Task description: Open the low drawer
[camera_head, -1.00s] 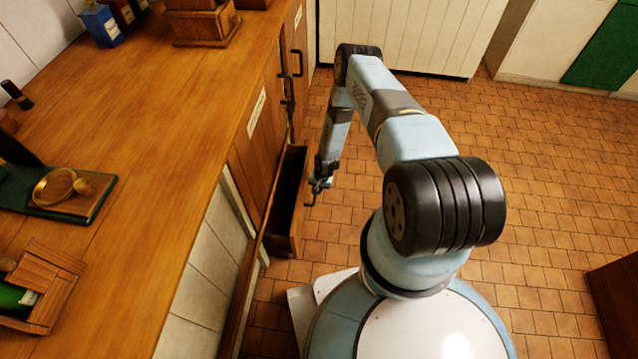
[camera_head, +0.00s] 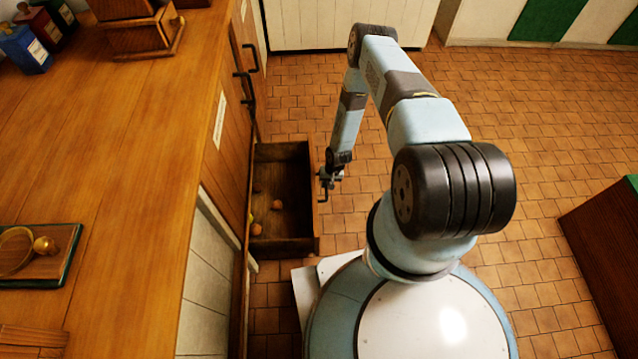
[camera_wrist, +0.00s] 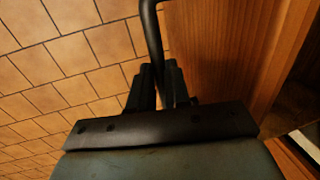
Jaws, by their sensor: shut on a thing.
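The low drawer (camera_head: 283,246) is dark wood and stands pulled well out of the counter, with several small round orange-brown things (camera_head: 277,204) on its floor. My gripper (camera_head: 324,181) is at the drawer's front on the right side. In the wrist view my gripper (camera_wrist: 161,75) is shut on the dark drawer handle (camera_wrist: 152,28), a bent bar beside the wooden drawer front (camera_wrist: 215,50). The drawer's inner back end is hidden under the counter.
The wooden counter (camera_head: 130,150) runs along the left, with cupboard doors bearing dark handles (camera_head: 245,90) above the drawer. A green-topped wooden piece (camera_head: 605,235) stands at the right.

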